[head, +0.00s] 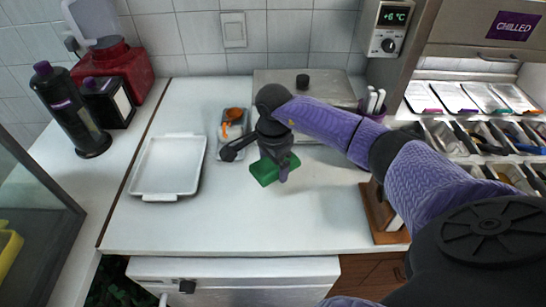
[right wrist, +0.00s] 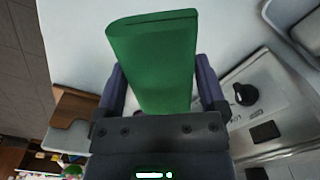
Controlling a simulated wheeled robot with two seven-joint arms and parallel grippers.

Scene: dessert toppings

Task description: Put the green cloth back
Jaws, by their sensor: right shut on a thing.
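The green cloth (head: 263,173) looks like a folded, flat-sided block. It is held above the white counter (head: 235,225), right of the white tray. My right gripper (head: 281,167) is shut on it. In the right wrist view the cloth (right wrist: 155,65) stands out between the two purple fingers, and it hides part of the counter behind it. I cannot tell how high the cloth is above the counter. My left gripper is not in view.
An empty white tray (head: 166,166) lies at left. A small dish with orange utensils (head: 232,123) sits behind the gripper. A metal lidded unit (head: 330,86) is at the back, a wooden stand (head: 381,212) at right. The front counter is clear.

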